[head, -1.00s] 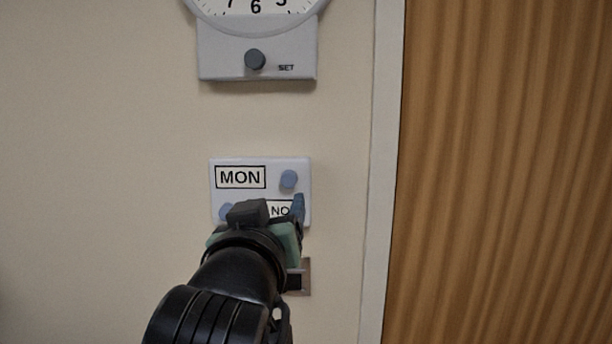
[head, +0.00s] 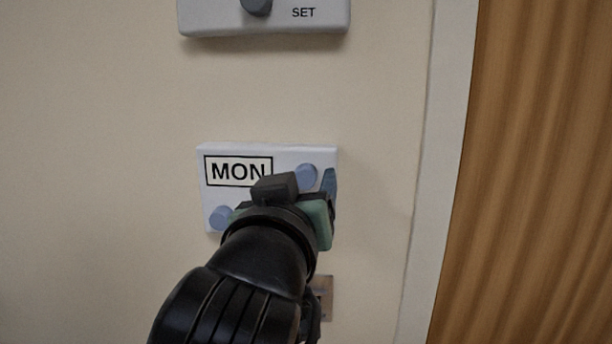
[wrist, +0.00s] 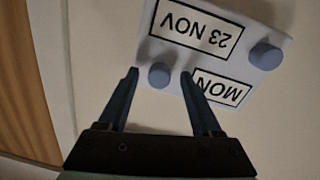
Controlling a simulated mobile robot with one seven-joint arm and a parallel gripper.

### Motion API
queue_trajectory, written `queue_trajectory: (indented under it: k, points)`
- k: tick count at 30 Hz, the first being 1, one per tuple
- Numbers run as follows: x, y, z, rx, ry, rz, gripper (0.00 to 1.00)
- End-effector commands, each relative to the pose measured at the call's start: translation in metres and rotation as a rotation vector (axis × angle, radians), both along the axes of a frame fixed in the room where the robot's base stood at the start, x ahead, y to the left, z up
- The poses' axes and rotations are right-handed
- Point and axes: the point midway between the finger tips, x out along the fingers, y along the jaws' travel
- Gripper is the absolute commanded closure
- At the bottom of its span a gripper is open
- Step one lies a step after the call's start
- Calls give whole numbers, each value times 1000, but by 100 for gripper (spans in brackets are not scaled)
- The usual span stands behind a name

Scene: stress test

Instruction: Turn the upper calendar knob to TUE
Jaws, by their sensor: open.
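The white calendar panel (head: 287,153) is on the wall, its upper window reading MON (head: 238,171). The upper calendar knob (head: 306,174), round and blue-grey, is right of that window. The lower knob (head: 220,217) is at the panel's lower left. In the wrist view the panel (wrist: 215,65) appears upside down, with 23 NOV in the lower window. My gripper (wrist: 160,73) is open, its fingertips on either side of the upper knob in that view; I cannot tell whether they touch it. In the head view my gripper (head: 303,188) hides the lower window.
Above is a clock base (head: 330,20) with a SET knob (head: 256,5). A small metal plate (head: 324,298) is on the wall below the panel, partly behind my arm. A pale frame (head: 440,170) and brown wood surface (head: 540,170) stand to the right. The wall left is bare.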

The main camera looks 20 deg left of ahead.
Motion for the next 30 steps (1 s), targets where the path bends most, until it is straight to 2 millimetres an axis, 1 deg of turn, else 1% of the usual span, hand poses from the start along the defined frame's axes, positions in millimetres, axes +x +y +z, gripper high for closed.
queue_trajectory:
  k: [11, 12, 14, 15, 20, 21, 22, 30]
  points:
    - [-1, 0, 0, 0, 0, 1, 34]
    - [-1, 0, 0, 0, 0, 1, 41]
    - [-1, 0, 0, 0, 0, 1, 52]
    - [-1, 0, 0, 0, 0, 1, 59]
    - [-1, 0, 0, 0, 0, 1, 88]
    - [-1, 0, 0, 0, 0, 1, 95]
    - [-1, 0, 0, 0, 0, 1, 100]
    - [-1, 0, 0, 9, 2, 0, 100]
